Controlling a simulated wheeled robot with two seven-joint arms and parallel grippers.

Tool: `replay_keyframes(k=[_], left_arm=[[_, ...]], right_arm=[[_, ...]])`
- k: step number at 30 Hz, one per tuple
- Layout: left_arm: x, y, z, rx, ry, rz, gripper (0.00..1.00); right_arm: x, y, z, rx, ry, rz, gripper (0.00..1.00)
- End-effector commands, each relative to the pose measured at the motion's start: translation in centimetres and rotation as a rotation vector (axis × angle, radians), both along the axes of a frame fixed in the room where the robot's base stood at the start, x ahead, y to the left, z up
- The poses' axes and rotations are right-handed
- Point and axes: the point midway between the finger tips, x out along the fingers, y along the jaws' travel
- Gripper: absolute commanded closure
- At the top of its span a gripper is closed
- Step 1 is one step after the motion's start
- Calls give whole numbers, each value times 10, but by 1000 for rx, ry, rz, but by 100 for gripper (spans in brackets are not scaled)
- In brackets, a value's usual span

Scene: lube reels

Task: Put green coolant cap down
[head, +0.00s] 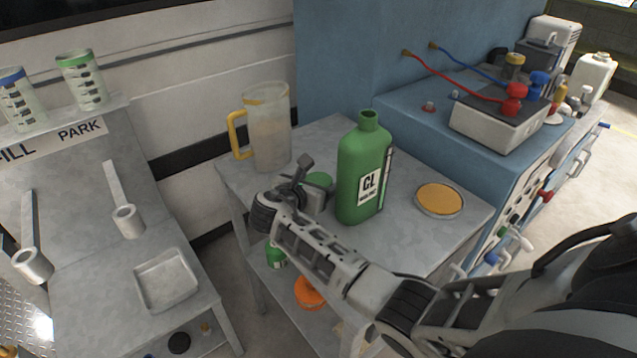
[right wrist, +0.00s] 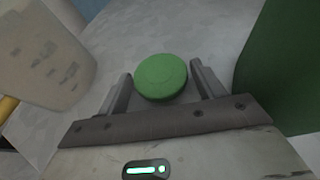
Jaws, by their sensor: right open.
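The green coolant cap (right wrist: 161,77) is a round green disc on the grey metal table (head: 430,248). In the right wrist view it lies between the two fingers of my right gripper (right wrist: 160,88), with a small gap on each side. In the head view the cap (head: 319,180) is partly hidden by my right gripper (head: 306,182). My right gripper is open, low over the table. The green coolant bottle (head: 362,172), labelled CL, stands upright and uncapped just right of the gripper. My left gripper is not in view.
A clear jug with a yellow handle (head: 267,127) stands behind left of the gripper. An orange-topped round dish (head: 439,199) lies right of the bottle. A blue cabinet bears a battery box (head: 499,122). A park shelf with a metal tray (head: 167,280) is at left.

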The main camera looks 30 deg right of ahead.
Motion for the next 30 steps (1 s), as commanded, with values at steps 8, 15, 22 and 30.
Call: replay_keyframes(k=[8,15,22,30], left_arm=[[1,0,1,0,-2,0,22],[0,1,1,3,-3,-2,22],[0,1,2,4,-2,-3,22],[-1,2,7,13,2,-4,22]], right_arm=[[0,-1,0,0,0,0,49],[0,-1,0,-1,0,0,73],[1,-1,5,0,-1,0,73],[1,-1,39,-2,-4,-1,73]])
